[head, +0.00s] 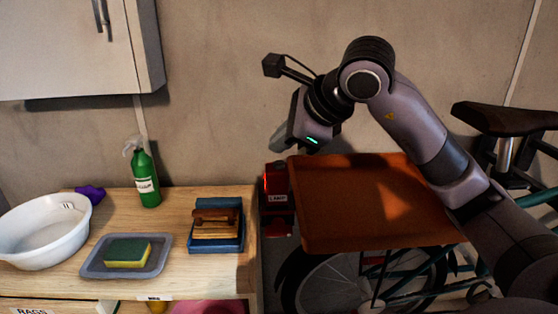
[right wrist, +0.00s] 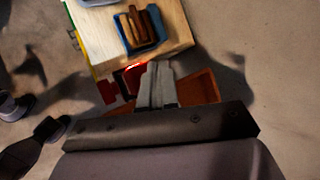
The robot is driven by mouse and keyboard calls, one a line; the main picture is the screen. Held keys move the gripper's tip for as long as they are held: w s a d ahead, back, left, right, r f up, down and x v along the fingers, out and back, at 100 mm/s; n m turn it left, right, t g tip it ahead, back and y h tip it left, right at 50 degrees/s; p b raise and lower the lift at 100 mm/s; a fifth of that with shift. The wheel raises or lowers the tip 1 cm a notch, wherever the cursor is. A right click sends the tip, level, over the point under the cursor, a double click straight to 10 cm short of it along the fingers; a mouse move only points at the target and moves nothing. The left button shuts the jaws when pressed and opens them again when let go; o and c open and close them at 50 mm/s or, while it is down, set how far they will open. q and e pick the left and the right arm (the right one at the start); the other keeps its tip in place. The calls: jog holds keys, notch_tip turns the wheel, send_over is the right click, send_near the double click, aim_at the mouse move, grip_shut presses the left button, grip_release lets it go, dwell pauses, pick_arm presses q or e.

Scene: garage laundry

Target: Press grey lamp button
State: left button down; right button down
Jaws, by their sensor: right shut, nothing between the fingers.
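A red box (head: 276,180) with a white label reading "LAMP" (head: 278,198) stands in the gap between the wooden bench and an orange-brown panel. In the right wrist view a dark box with a bright red edge (right wrist: 132,80) shows beside my fingers, likely the same box. I cannot make out a grey button in either view; the fingers may hide it. My right gripper (head: 281,142) is shut and empty, above the red box in the head view. Its closed fingers also show in the right wrist view (right wrist: 157,88). I cannot tell whether they touch the box. My left gripper is not in view.
The orange-brown panel (head: 365,200) lies right of the box, over a bicycle wheel (head: 335,285). A bicycle saddle (head: 505,117) is farther right. The bench holds a green spray bottle (head: 146,178), white basin (head: 45,235), grey tray (head: 95,268) and blue tray (head: 230,246).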

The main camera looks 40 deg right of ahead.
aim_at(283, 168)
jog(key=shift+f, duration=0.15)
jog(key=shift+f+b, duration=0.3)
jog(key=shift+b, duration=0.15)
jog(key=shift+f+b, duration=0.45)
jog(key=shift+f, duration=0.05)
dwell(0.6)
jog(key=shift+r, duration=0.1)
jog(key=shift+r+p, duration=0.8)
jog(key=shift+r, duration=0.05)
notch_tip(283, 168, up, 6)
jog(key=p, duration=0.5)
